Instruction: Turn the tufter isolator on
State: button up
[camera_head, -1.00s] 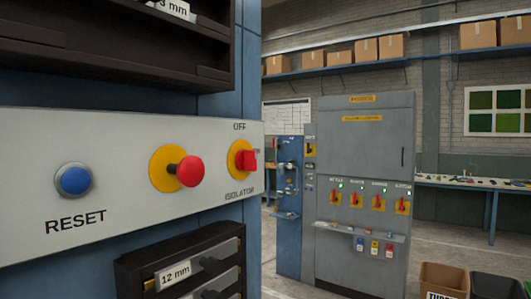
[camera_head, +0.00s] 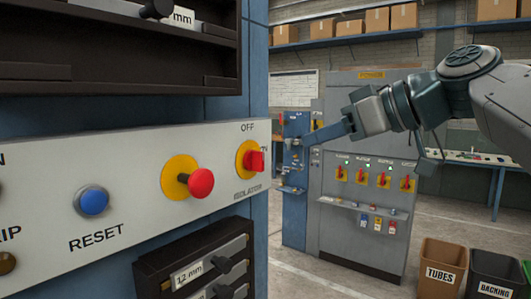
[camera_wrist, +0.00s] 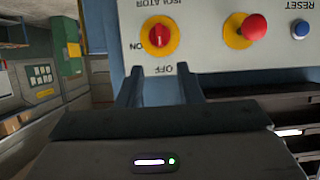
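The isolator (camera_head: 252,160) is a red knob on a yellow round plate at the right end of a pale panel (camera_head: 130,180). OFF is printed above it and ON to its right. It also shows, upside down, in the wrist view (camera_wrist: 158,37), where its grip looks upright, in line with OFF. My gripper (camera_head: 325,137) is to the right of the panel with its fingers pointing left. In the wrist view its fingers (camera_wrist: 159,78) stand apart with nothing between them, short of the knob. No contact shows.
A red mushroom button (camera_head: 200,183) and a blue RESET button (camera_head: 93,201) are left of the isolator. Dark racks (camera_head: 195,265) jut out above and below the panel. A grey cabinet (camera_head: 345,240) with several red switches stands behind, bins (camera_head: 442,263) at lower right.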

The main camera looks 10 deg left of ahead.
aim_at(263, 158)
jog(key=p+x, duration=0.2)
jog(key=x, duration=1.1)
jog(key=shift+w+f, duration=0.15)
grip_shut()
